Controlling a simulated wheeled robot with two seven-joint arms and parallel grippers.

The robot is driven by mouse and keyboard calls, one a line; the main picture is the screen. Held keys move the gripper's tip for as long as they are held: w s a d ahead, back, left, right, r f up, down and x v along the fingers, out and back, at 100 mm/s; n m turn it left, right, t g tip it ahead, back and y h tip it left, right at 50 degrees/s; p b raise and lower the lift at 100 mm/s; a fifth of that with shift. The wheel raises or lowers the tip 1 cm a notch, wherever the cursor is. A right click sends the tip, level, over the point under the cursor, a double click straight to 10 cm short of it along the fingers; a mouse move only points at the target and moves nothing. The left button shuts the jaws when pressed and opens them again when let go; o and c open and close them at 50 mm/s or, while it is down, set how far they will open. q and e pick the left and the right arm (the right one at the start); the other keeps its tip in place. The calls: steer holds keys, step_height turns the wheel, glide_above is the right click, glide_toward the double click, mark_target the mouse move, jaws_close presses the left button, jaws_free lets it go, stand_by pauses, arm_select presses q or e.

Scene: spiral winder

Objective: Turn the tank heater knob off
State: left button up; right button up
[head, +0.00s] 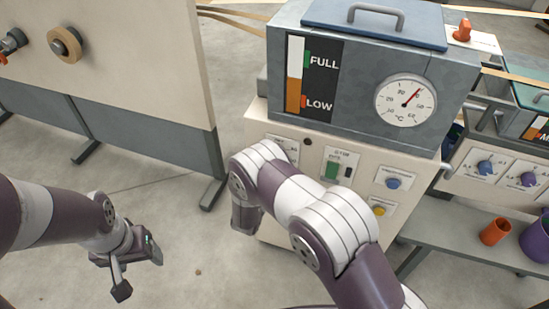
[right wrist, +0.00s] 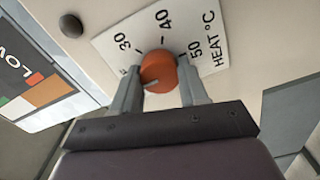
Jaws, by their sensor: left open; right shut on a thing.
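The tank heater knob (right wrist: 160,72) is orange and shows in the right wrist view, in front of a white dial plate (right wrist: 205,30) marked 30, 40, 50 and HEAT °C. My right gripper (right wrist: 165,82) is shut on the knob, one finger on each side of it. A pale pointer line shows on the knob's near side, away from the numbers. In the head view my right arm hides the knob and the right gripper's fingertips. The grey tank (head: 362,75) with its FULL/LOW gauge and round thermometer stands above the control panel. My left gripper (head: 138,275) is open and empty over the floor.
The panel also carries a green switch (head: 332,170), a blue knob (head: 393,183) and a yellow knob (head: 379,210). A grey bench with an orange cup (head: 495,231) is at right. A pale board (head: 120,50) stands at left. The floor between is clear.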

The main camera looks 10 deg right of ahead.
stand_by(0.4)
steer(key=o, duration=1.1)
steer(key=shift+c, duration=0.2)
steer(key=p+v, duration=0.1)
steer(key=v, duration=1.1)
steer(key=shift+s+a, duration=0.15)
steer(key=shift+s, duration=0.15)
